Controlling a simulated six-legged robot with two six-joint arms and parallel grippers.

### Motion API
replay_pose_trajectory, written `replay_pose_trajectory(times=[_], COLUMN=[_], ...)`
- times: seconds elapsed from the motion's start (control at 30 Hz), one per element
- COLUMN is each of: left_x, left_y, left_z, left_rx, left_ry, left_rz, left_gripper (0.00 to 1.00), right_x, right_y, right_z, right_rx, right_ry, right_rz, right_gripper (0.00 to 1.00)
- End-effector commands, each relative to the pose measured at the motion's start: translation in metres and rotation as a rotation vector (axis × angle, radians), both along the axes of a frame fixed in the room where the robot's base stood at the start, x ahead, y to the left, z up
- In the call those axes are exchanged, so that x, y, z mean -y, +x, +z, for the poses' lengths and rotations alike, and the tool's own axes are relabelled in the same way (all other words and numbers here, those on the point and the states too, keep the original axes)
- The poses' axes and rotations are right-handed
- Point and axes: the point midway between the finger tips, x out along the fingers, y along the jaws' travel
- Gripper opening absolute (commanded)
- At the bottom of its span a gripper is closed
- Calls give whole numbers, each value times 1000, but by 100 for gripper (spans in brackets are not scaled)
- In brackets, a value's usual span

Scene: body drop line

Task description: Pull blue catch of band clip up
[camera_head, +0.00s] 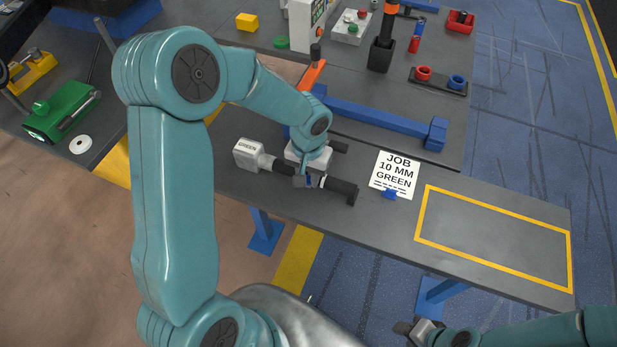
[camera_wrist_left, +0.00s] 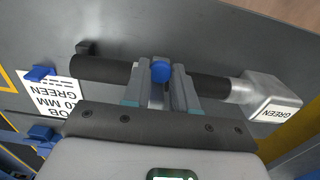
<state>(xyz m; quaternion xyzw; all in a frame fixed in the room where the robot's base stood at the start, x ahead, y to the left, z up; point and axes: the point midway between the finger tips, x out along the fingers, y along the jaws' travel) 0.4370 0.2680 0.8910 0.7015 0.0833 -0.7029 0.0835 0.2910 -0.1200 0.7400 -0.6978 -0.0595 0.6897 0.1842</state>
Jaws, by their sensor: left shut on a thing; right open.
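The band clip seems to be the dark bar (camera_head: 340,188) with a pale block (camera_head: 247,153) at its left end, lying along the near part of the grey bench. In the left wrist view the bar (camera_wrist_left: 100,69) runs across, with the block marked GREEN (camera_wrist_left: 268,100) at right. The blue catch (camera_wrist_left: 161,70) shows between my left fingertips, at the middle of the bar. My left gripper (camera_head: 308,182) reaches down onto the bar and is shut on the catch; the fingers hide part of both. My right gripper (camera_head: 405,328) is open and empty, low in front of the bench, away from the clip.
A white card (camera_head: 395,175) reading JOB 10 MM GREEN lies right of the bar. A blue beam (camera_head: 375,120) lies behind. A yellow-outlined area (camera_head: 495,232) at the bench's right is empty.

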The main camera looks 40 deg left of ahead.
Motion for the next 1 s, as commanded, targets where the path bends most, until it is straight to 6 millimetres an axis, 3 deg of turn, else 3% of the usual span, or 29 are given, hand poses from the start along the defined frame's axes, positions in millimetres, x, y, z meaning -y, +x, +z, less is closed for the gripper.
replay_pose_trajectory(times=[0.6,0.63,0.7,1.0], left_x=[0,0,0,0], left_y=[1,1,1,1], left_z=[11,10,10,11], left_rx=[4,4,3,2], left_ry=[1,1,1,0], left_rz=[-1,-1,-1,-1], left_gripper=[0,33,51,51], right_x=[0,0,0,0], right_y=[0,0,0,0], right_z=[5,5,5,5], right_rx=[0,0,0,0], right_ry=[0,0,0,0], right_rz=[0,0,0,0], right_gripper=[43,43,43,43])
